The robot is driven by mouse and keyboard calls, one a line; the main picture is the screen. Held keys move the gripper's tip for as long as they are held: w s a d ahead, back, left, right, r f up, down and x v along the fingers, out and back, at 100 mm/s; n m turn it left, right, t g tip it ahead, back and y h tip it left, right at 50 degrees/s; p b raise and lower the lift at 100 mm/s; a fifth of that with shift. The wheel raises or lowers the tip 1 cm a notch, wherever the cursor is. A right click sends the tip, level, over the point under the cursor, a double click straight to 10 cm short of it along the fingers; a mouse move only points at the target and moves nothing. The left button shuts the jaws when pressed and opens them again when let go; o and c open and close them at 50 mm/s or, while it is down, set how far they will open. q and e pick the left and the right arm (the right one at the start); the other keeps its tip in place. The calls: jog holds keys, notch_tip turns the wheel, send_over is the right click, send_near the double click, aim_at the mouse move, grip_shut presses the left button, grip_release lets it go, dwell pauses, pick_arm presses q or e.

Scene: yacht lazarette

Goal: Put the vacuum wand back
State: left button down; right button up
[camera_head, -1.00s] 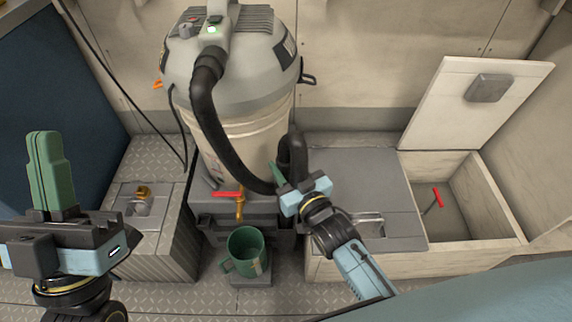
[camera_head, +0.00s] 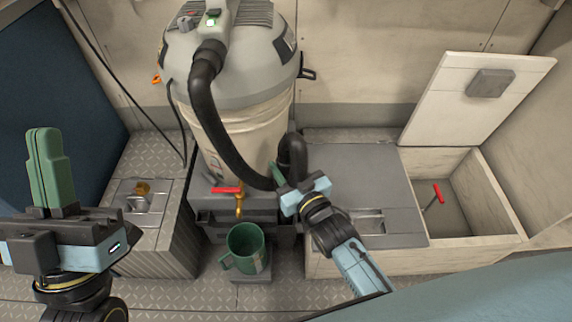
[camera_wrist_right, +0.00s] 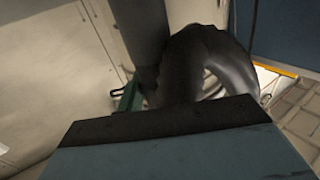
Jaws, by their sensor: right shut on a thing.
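The vacuum (camera_head: 230,75) is a grey-topped drum with a cream lower body and a green light on top. Its black hose (camera_head: 212,125) runs down the front and loops up beside my right gripper (camera_head: 284,176). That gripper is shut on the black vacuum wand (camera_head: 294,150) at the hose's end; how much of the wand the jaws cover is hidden. In the right wrist view the dark hose (camera_wrist_right: 210,65) curves just beyond the gripper, with a green finger (camera_wrist_right: 128,98) beside it. My left gripper (camera_head: 48,160) is raised at the left, apart from everything; its fingers overlap in view.
A green mug (camera_head: 245,248) stands below a brass tap with a red handle (camera_head: 227,190). At the right, an open bin (camera_head: 490,190) with its lid (camera_head: 475,100) raised holds a red-handled item (camera_head: 437,193). The grey locker top (camera_head: 355,180) is mostly clear.

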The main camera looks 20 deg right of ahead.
dwell(0.3)
jog(key=o, duration=1.1)
jog(key=shift+c, duration=0.2)
